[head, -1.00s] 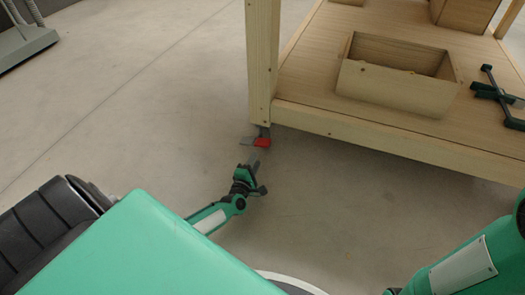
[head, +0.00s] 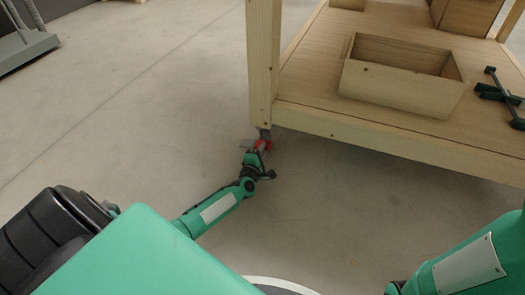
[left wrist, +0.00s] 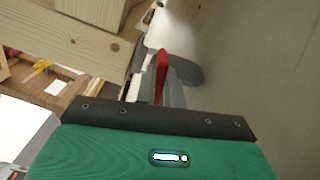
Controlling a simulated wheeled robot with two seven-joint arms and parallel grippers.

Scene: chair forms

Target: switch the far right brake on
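The caster under the near corner post of the wooden table has a red brake lever (head: 263,145). A grey plate-like part (head: 247,144) shows beside it. My left gripper (head: 262,152) is right at this caster, low above the floor, its tip against or just in front of the red lever. In the left wrist view the red lever (left wrist: 162,75) stands just beyond the gripper's dark front edge, by the finger parts, with the grey wheel (left wrist: 190,74) next to it. I cannot tell finger opening or contact.
The wooden table's lower shelf (head: 370,128) carries an open wooden box (head: 400,90) and a dark green tool-like thing (head: 498,95). A wooden post (head: 262,60) rises above the caster. The concrete floor (head: 130,110) to the left is clear. A grey stand (head: 25,48) is far left.

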